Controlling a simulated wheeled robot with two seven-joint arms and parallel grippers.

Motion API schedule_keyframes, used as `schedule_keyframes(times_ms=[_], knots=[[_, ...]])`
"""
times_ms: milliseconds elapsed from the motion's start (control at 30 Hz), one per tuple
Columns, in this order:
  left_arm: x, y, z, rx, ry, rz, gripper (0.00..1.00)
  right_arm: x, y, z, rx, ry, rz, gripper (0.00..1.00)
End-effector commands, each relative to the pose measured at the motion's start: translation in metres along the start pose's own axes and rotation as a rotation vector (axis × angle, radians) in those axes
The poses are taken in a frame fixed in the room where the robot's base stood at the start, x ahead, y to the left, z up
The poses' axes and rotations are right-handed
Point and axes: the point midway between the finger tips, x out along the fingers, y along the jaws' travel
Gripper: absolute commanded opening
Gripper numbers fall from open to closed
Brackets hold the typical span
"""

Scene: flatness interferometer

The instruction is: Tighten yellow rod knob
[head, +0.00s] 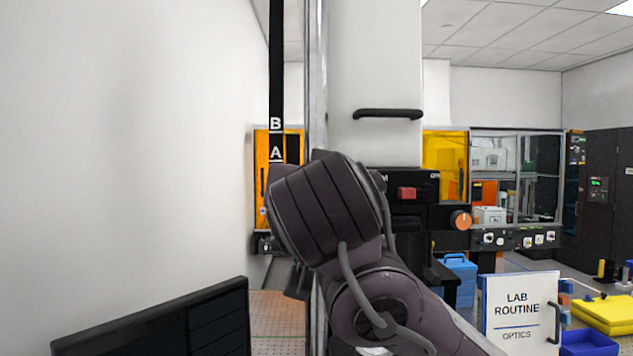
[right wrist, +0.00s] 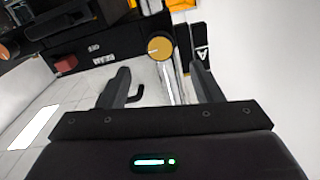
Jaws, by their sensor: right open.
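The yellow knob (right wrist: 160,48) shows in the right wrist view as a round disc with a pale mark. It sits by a shiny upright metal rod (right wrist: 175,85), which also shows in the head view (head: 319,60). My right gripper (right wrist: 158,68) is open. Its two dark fingers stand on either side of the line to the knob, with the knob just beyond the tips and no visible contact. In the head view my right wrist hides the knob and the fingers. My left gripper is not in view.
A black strip marked A and B (head: 276,60) stands beside the rod. A black panel with a red button (head: 407,193) and an orange knob (head: 460,220) is to the right. A black handle (head: 388,114) sticks out from the white column (head: 375,60). A dark screen (head: 160,325) stands lower left.

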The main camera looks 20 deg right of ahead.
Motion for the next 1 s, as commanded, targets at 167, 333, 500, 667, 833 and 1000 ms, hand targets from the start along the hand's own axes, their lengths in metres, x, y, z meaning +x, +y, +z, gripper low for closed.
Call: schedule_keyframes(times_ms=[167,333,500,667,833,1000], knots=[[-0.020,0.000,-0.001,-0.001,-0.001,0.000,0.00,0.027,0.000,-0.004,-0.001,-0.005,0.003,0.59],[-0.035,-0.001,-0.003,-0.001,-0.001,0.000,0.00,0.054,0.000,-0.003,-0.002,-0.005,0.002,0.59],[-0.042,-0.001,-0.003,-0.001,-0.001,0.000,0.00,0.070,0.000,-0.001,-0.001,-0.003,0.001,0.59],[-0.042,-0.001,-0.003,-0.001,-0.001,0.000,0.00,0.073,0.000,0.000,-0.001,0.000,-0.001,0.59],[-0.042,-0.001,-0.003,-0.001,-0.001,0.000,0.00,0.073,0.000,0.001,-0.001,-0.001,-0.001,0.58],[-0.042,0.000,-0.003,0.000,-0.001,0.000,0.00,0.073,0.000,0.001,-0.001,-0.001,-0.001,0.36]])
